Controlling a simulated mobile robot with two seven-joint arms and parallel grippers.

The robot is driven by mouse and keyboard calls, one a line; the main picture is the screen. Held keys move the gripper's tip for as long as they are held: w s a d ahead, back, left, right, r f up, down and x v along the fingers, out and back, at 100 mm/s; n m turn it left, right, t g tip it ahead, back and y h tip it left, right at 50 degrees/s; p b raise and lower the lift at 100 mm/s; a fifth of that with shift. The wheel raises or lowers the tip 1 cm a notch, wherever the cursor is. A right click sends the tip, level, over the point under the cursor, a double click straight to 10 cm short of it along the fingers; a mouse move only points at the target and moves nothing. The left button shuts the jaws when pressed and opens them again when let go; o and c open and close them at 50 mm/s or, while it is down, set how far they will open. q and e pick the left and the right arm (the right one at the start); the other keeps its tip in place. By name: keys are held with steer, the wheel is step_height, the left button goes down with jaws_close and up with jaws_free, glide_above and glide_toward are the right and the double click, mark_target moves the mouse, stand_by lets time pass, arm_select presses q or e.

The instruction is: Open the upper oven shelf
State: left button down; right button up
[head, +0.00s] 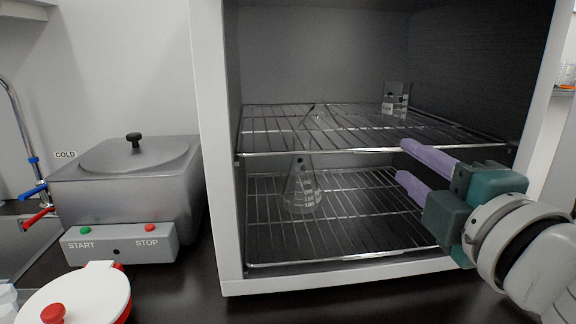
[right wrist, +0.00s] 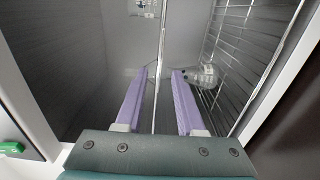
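The upper oven shelf (head: 300,152) is a wire rack across the inside of the open oven (head: 207,150). It shows edge-on as a thin bar (right wrist: 162,40) in the right wrist view. My right gripper (head: 402,159) reaches in from the right at the shelf's front rail. Its purple fingers are apart, one above the rail and one below. In the right wrist view the bar runs between the open fingers (right wrist: 160,72), with gaps visible on both sides. Whether either finger touches it cannot be told. My left gripper is not in view.
A conical glass flask (head: 301,190) stands on the lower rack (head: 350,256). A small clear glass item (head: 396,98) stands at the back right of the upper shelf. A grey water bath (head: 130,190) and a white-lidded pot (head: 85,298) stand left of the oven.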

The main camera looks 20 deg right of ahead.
mark_target(379, 139)
steer(key=shift+w+r, duration=0.1)
steer(key=shift+w, duration=0.3)
steer(key=x, duration=0.9)
steer(key=shift+d+p, duration=0.1)
steer(key=shift+p, duration=0.25)
jaws_close()
stand_by(0.6)
